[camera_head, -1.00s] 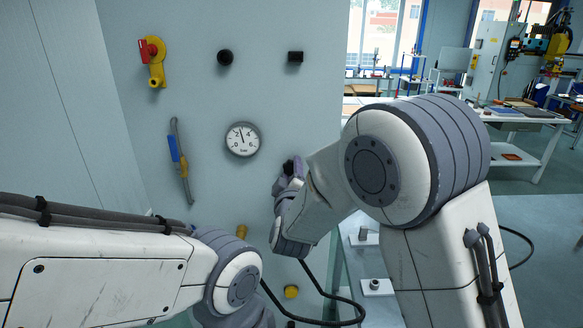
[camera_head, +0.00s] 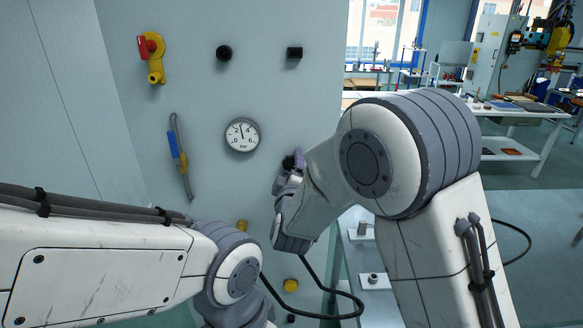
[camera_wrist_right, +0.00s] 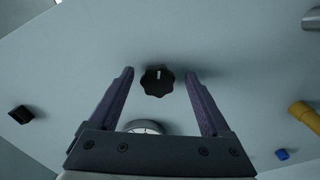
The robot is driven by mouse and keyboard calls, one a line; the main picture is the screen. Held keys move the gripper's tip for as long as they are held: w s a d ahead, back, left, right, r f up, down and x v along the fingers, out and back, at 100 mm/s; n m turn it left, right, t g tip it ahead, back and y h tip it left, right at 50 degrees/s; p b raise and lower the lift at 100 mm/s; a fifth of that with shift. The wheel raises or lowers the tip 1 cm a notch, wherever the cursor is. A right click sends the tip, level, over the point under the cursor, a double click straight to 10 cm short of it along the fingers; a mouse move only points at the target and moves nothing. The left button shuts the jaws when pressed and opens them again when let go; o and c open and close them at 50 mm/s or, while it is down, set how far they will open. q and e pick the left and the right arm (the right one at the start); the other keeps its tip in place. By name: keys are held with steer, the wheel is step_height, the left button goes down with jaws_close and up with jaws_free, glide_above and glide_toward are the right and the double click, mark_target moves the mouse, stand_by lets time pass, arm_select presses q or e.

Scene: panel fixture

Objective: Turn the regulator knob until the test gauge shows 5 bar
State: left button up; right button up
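The regulator knob (camera_wrist_right: 157,80) is black and fluted with a white mark pointing up in the right wrist view. My right gripper (camera_wrist_right: 158,72) is open, its two purple fingers apart on either side of the knob in that picture, with gaps visible on both sides. How far the fingertips are from the panel is hard to tell. In the head view my right gripper (camera_head: 292,161) is at the panel, right of and below the gauge. The round white test gauge (camera_head: 242,134) has its needle nearly upright, between 2 and 4. My left gripper is out of view.
The panel also carries a red and yellow valve (camera_head: 152,58), a round black knob (camera_head: 224,53), a square black knob (camera_head: 294,53), a blue-handled lever (camera_head: 179,156) and a yellow fitting (camera_head: 291,286). My left forearm crosses the lower left. A workbench (camera_head: 520,108) stands far right.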

steer(key=shift+r, duration=0.1)
steer(key=shift+s+a, duration=0.1)
steer(key=shift+s, duration=0.15)
steer(key=s+b, duration=0.3)
steer(key=s, duration=0.7)
